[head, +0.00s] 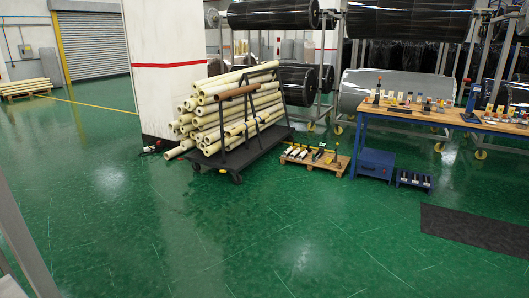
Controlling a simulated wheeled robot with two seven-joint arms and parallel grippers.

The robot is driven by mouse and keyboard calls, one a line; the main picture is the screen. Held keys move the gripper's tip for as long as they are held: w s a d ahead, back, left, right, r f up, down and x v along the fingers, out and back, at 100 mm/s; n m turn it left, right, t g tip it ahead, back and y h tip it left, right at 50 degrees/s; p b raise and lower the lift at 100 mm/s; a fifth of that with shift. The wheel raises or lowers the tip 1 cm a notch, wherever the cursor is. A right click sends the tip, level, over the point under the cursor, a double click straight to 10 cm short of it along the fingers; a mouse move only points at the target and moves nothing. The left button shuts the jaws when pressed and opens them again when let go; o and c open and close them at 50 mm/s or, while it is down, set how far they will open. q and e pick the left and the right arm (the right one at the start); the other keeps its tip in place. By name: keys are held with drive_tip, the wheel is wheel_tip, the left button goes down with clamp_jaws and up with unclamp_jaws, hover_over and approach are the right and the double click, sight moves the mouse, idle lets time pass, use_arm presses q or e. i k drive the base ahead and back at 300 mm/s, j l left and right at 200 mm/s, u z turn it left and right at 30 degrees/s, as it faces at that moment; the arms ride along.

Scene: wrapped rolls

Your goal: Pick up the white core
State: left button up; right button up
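Several long cream-white cores (207,120) lie stacked on a black wheeled cart (250,147) left of the picture's middle. Their open round ends face the lower left. I cannot tell which one the task means. One brown core (236,92) lies near the top of the stack. The cart's uprights hide parts of the cores. Neither of my grippers shows in the head view.
A white pillar (165,50) stands behind the cart. A low wooden pallet (316,159) with small items lies right of it, then a blue box (375,164) and a cluttered workbench (440,117). A dark mat (475,228) lies at right. The green floor (230,240) in front is clear.

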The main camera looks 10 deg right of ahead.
sight(289, 150)
drive_tip(key=i+z, duration=0.3)
drive_tip(key=i, duration=5.1)
drive_tip(key=i+z, duration=0.2)
drive_tip(key=i, duration=0.4)
drive_tip(key=i+j+z, duration=0.15)
drive_tip(key=i, duration=0.45)
